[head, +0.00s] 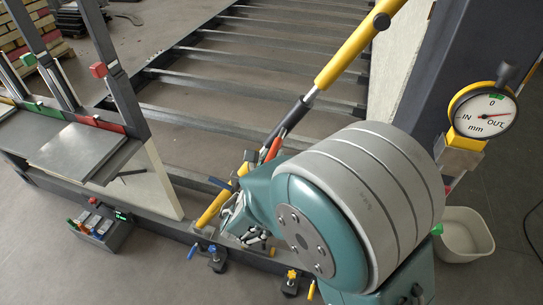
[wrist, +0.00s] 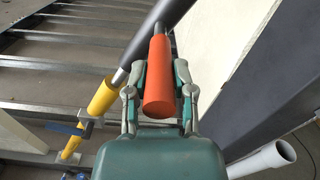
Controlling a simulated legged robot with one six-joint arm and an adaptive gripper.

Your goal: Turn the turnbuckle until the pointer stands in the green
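The turnbuckle is a yellow rod (head: 345,57) with a dark grey sleeve (head: 288,120), running diagonally down to a lower yellow part (head: 213,207). An orange handle (wrist: 158,85) sticks out from it toward the wrist camera; a bit of it shows in the head view (head: 273,147). My gripper (wrist: 160,66) has one finger on each side of this handle, tips close against it. In the head view my arm hides most of the handle and the grip.
A white bin (head: 463,234) stands on the floor below the gauge. A dark post (head: 455,60) rises behind it. Clamps (head: 291,282) sit along the frame's front rail. A grey box (head: 100,227) and a panel (head: 76,151) are at left. The frame's cross-bars (head: 240,90) lie behind.

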